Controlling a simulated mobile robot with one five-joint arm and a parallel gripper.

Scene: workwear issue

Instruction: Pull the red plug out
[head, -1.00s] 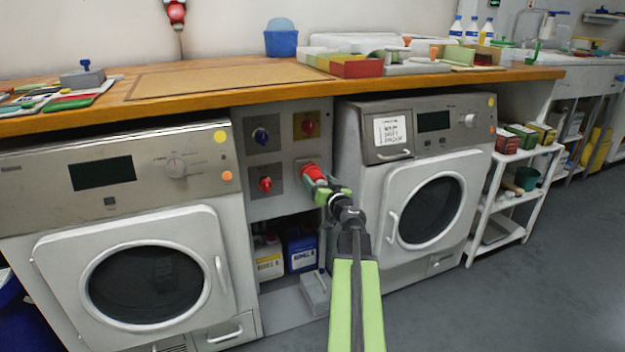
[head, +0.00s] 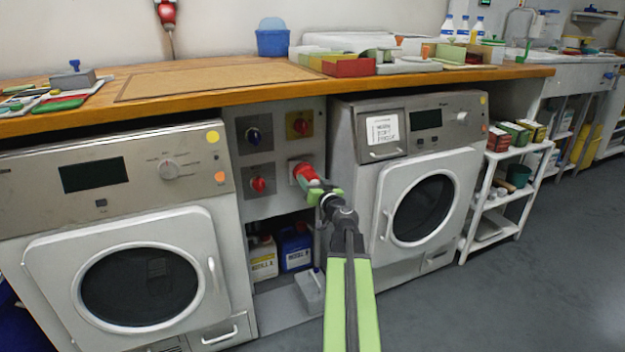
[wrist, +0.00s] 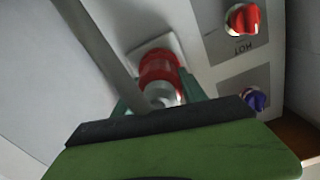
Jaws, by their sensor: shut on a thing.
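The red plug (head: 307,174) is at the grey wall panel (head: 275,205) between the two washing machines, at the lower right socket plate. My gripper (head: 325,194) is shut on the plug's outer end, its green fingers on either side. In the wrist view the red plug (wrist: 160,68) shows between the fingers, in front of a pale square plate (wrist: 135,57). I cannot tell how deep it sits in the socket.
A blue knob (head: 253,136), a red knob on yellow (head: 300,125) and another red knob (head: 258,184) share the panel. Washing machines (head: 205,135) stand on both sides, with a wooden worktop (head: 215,93) above. Jugs (head: 295,248) stand below. Open floor (head: 465,310) lies at the front right.

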